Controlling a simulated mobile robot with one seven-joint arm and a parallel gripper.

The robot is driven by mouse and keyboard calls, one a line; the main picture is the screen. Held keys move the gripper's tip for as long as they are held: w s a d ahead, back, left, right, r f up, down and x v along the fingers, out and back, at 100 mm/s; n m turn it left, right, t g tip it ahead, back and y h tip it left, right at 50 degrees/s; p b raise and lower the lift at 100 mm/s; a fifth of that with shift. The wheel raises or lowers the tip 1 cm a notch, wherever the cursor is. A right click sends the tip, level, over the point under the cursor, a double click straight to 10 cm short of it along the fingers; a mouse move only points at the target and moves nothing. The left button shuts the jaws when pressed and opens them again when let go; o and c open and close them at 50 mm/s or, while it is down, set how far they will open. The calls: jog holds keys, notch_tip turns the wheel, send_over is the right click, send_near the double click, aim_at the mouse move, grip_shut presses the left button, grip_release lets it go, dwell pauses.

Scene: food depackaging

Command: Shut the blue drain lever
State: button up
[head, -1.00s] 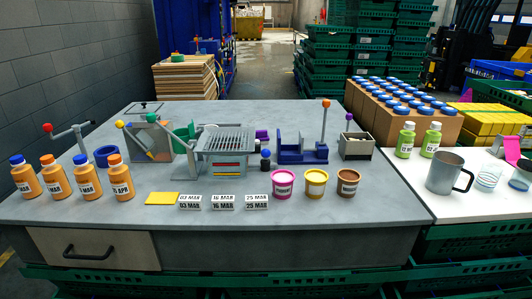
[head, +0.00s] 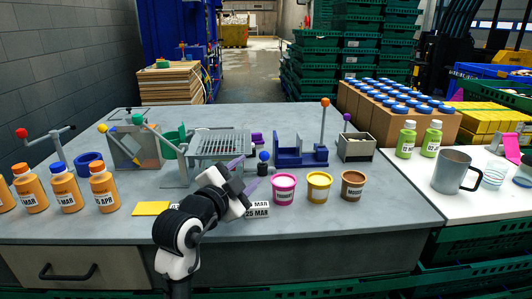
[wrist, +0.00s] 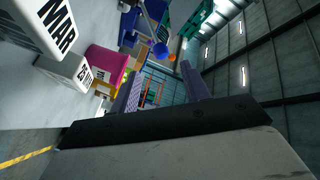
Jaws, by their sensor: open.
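The blue ball knob of the drain lever (head: 264,156) stands at the right front corner of the grey slatted drain station (head: 220,144). A dark piece shows just below the knob. In the wrist view a blue ball (wrist: 160,49) sits on a grey rod beyond the fingers. My gripper (head: 245,175) is open and empty, with its purple fingers apart, in front of the station and a little left of the knob. Its fingers also show in the wrist view (wrist: 163,85). The fingers do not appear to touch the knob.
Pink (head: 284,188), yellow (head: 318,186) and brown (head: 353,185) tubs stand to the right of my gripper. A blue fixture (head: 300,155) with an orange-knobbed lever stands right of the station. Orange bottles (head: 66,188) stand at left.

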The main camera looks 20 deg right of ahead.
aim_at(263, 159)
jog(key=p+x, duration=0.2)
jog(key=x, duration=0.9)
jog(key=shift+w, duration=0.15)
jog(key=shift+c, duration=0.5)
grip_shut()
